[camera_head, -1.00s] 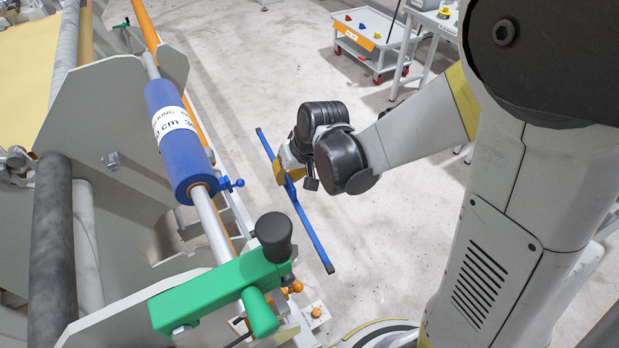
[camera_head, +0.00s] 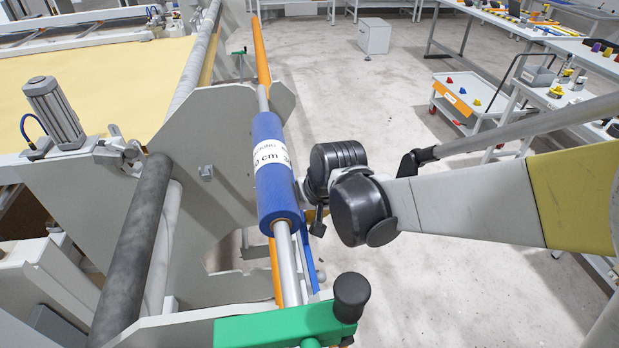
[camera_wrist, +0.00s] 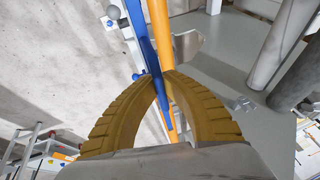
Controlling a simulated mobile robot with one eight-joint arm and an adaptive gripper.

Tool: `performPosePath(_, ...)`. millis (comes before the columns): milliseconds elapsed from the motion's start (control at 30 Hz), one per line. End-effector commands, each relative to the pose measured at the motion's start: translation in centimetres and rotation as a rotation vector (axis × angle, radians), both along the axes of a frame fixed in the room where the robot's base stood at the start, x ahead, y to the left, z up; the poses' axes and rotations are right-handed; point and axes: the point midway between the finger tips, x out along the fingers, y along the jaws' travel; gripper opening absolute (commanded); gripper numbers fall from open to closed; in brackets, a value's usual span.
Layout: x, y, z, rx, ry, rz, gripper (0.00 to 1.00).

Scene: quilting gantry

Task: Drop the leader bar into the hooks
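The leader bar, a thin blue bar (camera_wrist: 141,35), runs between the tips of my gripper's yellow ribbed fingers (camera_wrist: 163,76) in the wrist view. The fingers close on it, and its lower part shows between them. In the head view my gripper (camera_head: 314,214) is mostly hidden behind my black wrist joints, beside the blue roll (camera_head: 272,175). A short piece of the blue bar (camera_head: 311,258) shows just right of the roller shaft. In the wrist view the bar overlaps an orange rail (camera_wrist: 160,30); I cannot tell whether they touch. I cannot make out the hooks clearly.
A green crank arm with a black knob (camera_head: 351,296) stands at the near end of the roller. Grey side plates (camera_head: 215,130) and a dark roller (camera_head: 130,260) lie left. A cart (camera_head: 462,100) and workbenches stand at the back right. The floor between is clear.

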Motion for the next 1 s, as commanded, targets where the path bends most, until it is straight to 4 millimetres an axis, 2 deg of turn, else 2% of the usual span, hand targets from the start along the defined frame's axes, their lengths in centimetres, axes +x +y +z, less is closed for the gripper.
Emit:
performPosePath(267,-0.1,0.0,-0.9,0.017,0.003,-0.002,0.00)
performPosePath(1000,-0.1,0.0,-6.5,0.016,0.002,-0.003,0.00)
